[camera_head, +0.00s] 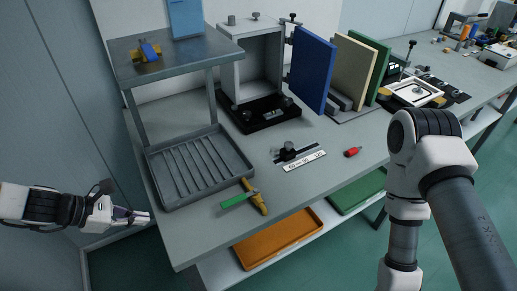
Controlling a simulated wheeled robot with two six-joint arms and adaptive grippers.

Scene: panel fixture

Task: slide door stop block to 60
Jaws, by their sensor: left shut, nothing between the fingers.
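The door stop block (288,151) is a small black block with a dark knob. It sits on a short metal rail on the grey table, behind a white scale strip (304,161). The strip's numbers are too small to read surely, so I cannot tell the block's exact setting. The block is near the left part of the strip. My left gripper (136,216) is shut and empty, off the table's left edge and far from the block. My right arm shows at the right, but its gripper is not in view.
A ribbed grey tray (161,191) is at left, a green-and-yellow tool (240,199) in front, a red item (352,152) to the right. The front table is mostly clear.

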